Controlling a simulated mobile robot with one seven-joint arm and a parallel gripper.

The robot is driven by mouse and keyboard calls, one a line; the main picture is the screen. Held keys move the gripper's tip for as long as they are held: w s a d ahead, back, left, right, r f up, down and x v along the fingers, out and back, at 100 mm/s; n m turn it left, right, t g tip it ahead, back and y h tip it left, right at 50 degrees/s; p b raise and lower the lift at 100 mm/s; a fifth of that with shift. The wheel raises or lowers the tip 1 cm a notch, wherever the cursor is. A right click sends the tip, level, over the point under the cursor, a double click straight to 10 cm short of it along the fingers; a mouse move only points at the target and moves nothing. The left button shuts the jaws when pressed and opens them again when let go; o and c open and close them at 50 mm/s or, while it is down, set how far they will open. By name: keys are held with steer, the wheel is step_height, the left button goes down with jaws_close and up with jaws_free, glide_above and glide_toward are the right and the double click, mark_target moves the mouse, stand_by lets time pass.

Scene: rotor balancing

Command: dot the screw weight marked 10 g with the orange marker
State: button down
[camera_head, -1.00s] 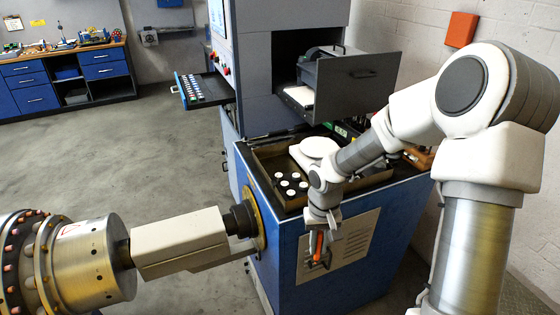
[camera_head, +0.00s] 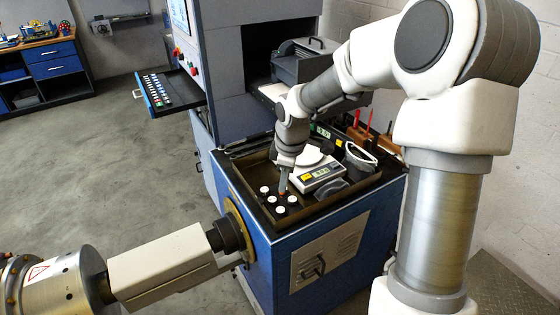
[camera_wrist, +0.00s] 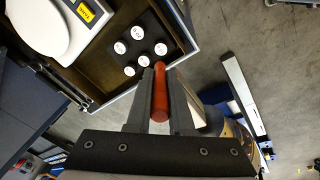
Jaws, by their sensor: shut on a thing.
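My gripper (camera_head: 284,184) is shut on the orange marker (camera_wrist: 160,92), whose shaft lies between the two fingers in the wrist view. In the head view, the gripper points down over the tray, and a little orange shows at its tip. Several white-topped screw weights stand in a dark holder in the tray, among them a front one (camera_head: 280,210). The wrist view shows the group too, with one weight (camera_wrist: 160,48) close to the marker's far end. I cannot tell whether the marker touches a weight. The print on the tops is too small to read, so the 10 g one is not identifiable.
A scale (camera_head: 322,172) with a white pan stands in the tray (camera_head: 330,203) behind the weights. A large rotor (camera_head: 60,285) and shaft stand at the front left. The floor left is clear.

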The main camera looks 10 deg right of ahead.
steer(key=shift+w+r+n, duration=0.35)
steer(key=shift+w+n, duration=0.05)
steer(key=shift+w, duration=0.1)
step_height(320, 180, down, 6)
steer(key=b, duration=0.5)
steer(key=shift+r, duration=0.25)
steer(key=shift+s+r+p, duration=0.1)
steer(key=shift+p, duration=0.2)
steer(key=shift+f+b, duration=0.5)
steer(key=shift+f, duration=0.4)
stand_by(1.7)
steer(key=shift+r, duration=0.1)
step_height(320, 180, up, 7)
steer(key=p, duration=0.6)
stand_by(0.4)
